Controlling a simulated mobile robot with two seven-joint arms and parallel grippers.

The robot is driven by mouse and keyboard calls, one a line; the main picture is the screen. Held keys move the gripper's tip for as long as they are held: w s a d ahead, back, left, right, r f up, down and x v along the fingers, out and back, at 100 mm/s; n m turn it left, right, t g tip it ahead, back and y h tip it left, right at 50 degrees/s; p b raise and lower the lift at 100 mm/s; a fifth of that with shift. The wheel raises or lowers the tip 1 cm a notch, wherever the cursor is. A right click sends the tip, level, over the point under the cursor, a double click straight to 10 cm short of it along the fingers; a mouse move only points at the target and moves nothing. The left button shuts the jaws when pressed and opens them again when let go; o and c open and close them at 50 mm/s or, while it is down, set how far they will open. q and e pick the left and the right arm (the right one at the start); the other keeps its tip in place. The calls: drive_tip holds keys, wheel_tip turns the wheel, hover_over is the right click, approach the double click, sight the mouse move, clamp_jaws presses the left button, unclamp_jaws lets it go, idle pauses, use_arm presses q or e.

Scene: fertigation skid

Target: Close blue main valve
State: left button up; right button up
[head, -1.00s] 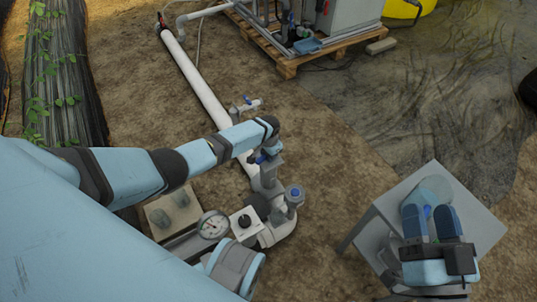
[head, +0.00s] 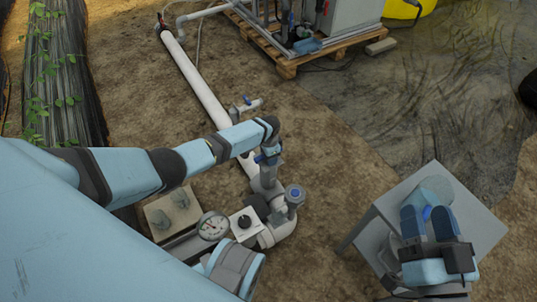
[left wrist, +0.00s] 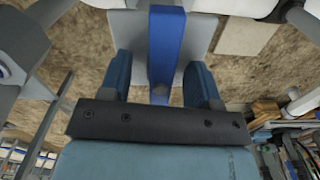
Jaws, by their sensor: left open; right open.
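The blue main valve's handle (left wrist: 167,50) shows in the left wrist view as a long blue bar. It runs between the two fingers of my left gripper (left wrist: 160,78), which is open around it with a gap on each side. In the head view my left gripper (head: 268,158) points down over the grey valve body (head: 268,180) on the white pipe. The wrist and fingers hide most of the handle there. My right gripper (head: 428,222) is open, at the right above a grey stand.
A pressure gauge (head: 213,226), a control box with a black knob (head: 245,222) and a blue-capped fitting (head: 295,193) stand close to the valve. A smaller blue-handled valve (head: 247,103) lies beyond. The grey stand (head: 478,225) is at the right. Bare soil lies between.

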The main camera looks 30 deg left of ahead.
use_arm(q)
drive_tip(key=shift+r+p, duration=0.35)
drive_tip(key=shift+r, duration=0.05)
wheel_tip(320, 180, up, 4)
drive_tip(key=p, duration=0.4)
drive_tip(key=shift+r+p, duration=0.25)
drive_tip(key=shift+p, duration=0.1)
use_arm(e)
wheel_tip(320, 180, up, 5)
use_arm(q)
drive_tip(key=shift+r, duration=0.3)
wheel_tip(320, 180, up, 4)
drive_tip(key=p, duration=0.4)
drive_tip(key=shift+p, duration=0.3)
use_arm(e)
drive_tip(key=s+d+f+g+h, duration=0.1)
drive_tip(key=d+f+g+h, duration=0.2)
drive_tip(key=f, duration=0.6)
drive_tip(key=shift+d+f+m+g+h, duration=0.3)
drive_tip(key=shift+d+f+g+h, duration=0.1)
drive_tip(key=shift+d+h, duration=0.15)
